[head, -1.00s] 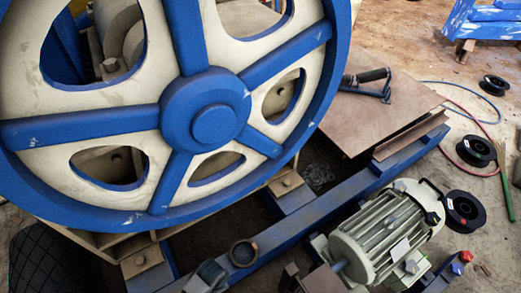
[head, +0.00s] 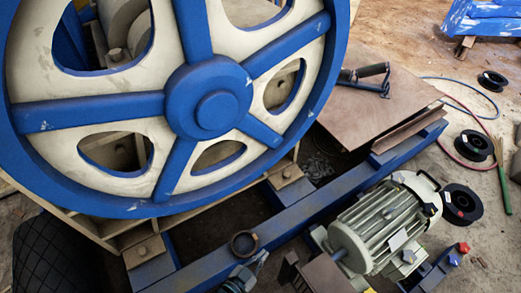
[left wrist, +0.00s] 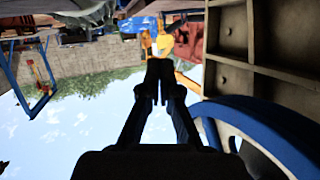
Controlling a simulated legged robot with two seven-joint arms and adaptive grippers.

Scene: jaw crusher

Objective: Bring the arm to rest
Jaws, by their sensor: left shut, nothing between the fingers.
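The crusher's large blue and cream flywheel (head: 209,99) fills the upper left of the head view. Its blue rim (left wrist: 270,125) also shows at the lower right of the left wrist view. My right gripper is not in view.
A grey-green motor (head: 385,225) stands right of the beam (head: 320,205). A brown plate (head: 370,105) carries a dark-handled tool (head: 365,73). Black spools (head: 462,203) and a blue and red cable lie on the floor at right. The left wrist view shows open sky (left wrist: 75,125).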

